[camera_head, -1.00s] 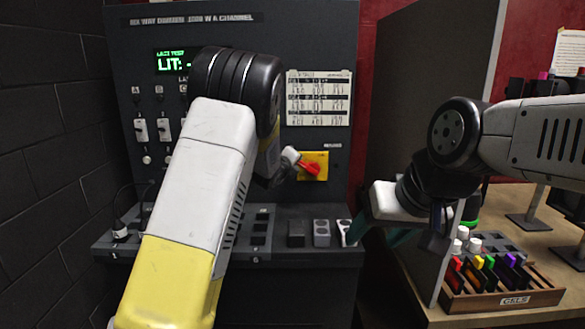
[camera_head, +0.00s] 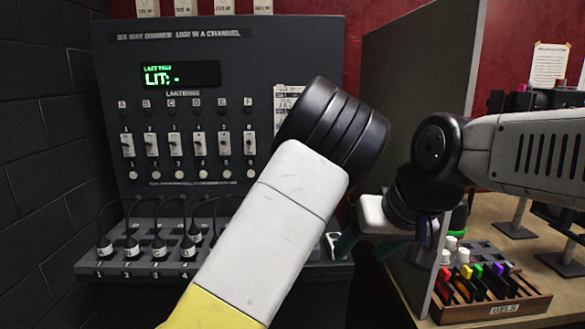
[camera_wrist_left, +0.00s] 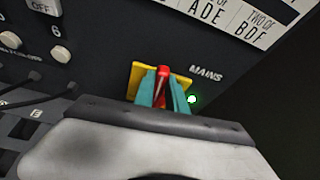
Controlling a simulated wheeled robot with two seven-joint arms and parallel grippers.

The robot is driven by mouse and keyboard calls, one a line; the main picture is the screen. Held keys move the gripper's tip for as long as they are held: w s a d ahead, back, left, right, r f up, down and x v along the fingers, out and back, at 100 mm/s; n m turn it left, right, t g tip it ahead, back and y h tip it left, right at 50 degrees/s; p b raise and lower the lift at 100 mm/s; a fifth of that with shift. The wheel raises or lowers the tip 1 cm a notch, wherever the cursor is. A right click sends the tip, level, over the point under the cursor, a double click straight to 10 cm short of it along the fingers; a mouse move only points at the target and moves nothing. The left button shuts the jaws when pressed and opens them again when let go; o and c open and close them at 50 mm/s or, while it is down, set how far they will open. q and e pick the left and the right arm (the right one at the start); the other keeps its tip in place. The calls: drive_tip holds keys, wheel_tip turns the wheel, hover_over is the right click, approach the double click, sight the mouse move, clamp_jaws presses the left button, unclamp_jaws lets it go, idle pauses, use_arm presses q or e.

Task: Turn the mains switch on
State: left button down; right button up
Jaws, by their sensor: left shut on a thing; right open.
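The mains switch has a red handle (camera_wrist_left: 161,82) on a yellow plate (camera_wrist_left: 138,76), beside the word MAINS, in the left wrist view. The handle stands roughly upright in that view. My left gripper (camera_wrist_left: 162,92) has its teal fingers on either side of the handle and is shut on it. A small green lamp (camera_wrist_left: 192,98) beside the plate glows. In the head view my left arm hides the switch and the left gripper.
The dimmer panel (camera_head: 130,75) has a green display (camera_head: 180,75) reading LIT: -, and several lettered switches. Plugs with black cables (camera_head: 158,248) stand on its ledge. At right are a partition (camera_head: 405,90) and a gels rack (camera_head: 500,308) on a wooden bench.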

use_arm(q)
drive_tip(key=shift+d+m+y, duration=0.4)
drive_tip(key=shift+d, duration=0.05)
idle(0.4)
drive_tip(key=c, duration=1.4)
unclamp_jaws()
drive_tip(key=shift+o, duration=0.2)
drive_tip(key=v, duration=0.7)
drive_tip(key=shift+s, duration=0.35)
drive_tip(key=shift+r, duration=0.15)
